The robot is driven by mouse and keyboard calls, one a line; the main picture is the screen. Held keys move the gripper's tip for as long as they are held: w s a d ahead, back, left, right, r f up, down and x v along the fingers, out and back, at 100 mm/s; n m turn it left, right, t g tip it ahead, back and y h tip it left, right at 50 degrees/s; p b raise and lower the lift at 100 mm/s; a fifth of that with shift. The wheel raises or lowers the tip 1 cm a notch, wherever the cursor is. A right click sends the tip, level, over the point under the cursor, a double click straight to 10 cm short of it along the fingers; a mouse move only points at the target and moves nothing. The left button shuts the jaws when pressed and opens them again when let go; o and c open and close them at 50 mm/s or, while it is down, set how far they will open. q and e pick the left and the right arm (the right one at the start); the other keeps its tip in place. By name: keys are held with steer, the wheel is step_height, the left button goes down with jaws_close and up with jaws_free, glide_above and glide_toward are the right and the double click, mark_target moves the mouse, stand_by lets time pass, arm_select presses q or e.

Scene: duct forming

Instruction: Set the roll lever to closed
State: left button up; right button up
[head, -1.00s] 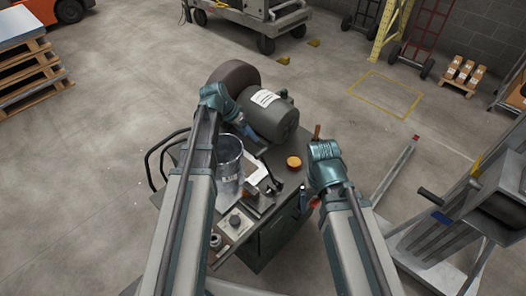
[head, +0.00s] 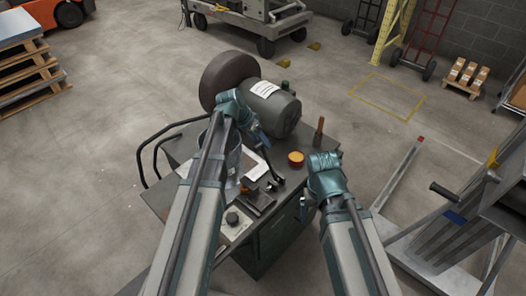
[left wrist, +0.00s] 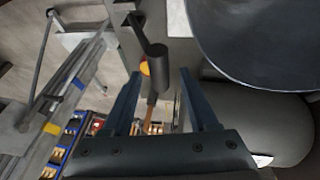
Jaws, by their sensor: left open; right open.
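The roll lever appears as a dark bent handle (head: 272,166) on the bench, beside the left gripper. In the left wrist view, a dark arm with a cylindrical grip (left wrist: 155,62) stands just past and between the fingertips; I cannot tell whether they touch it. My left gripper (head: 261,139) is open and empty, low over the bench by the grey motor; its blue fingers also show in the left wrist view (left wrist: 161,77). My right gripper (head: 304,206) is open and empty at the bench's right edge. A shiny metal cylinder (head: 234,160) is mostly hidden behind my left arm.
A grey motor (head: 273,107) and a brown drum (head: 224,78) are at the bench's back. An orange-topped round container (head: 296,159) and an upright brown handle (head: 319,131) are to the right. A grey metal stand (head: 455,215) is on the right.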

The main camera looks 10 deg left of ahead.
arm_select(q)
steer(key=b+x, duration=0.1)
steer(key=x, duration=0.1)
steer(key=shift+d+f, duration=0.1)
steer(key=shift+f, duration=0.15)
jaws_close()
stand_by(1.3)
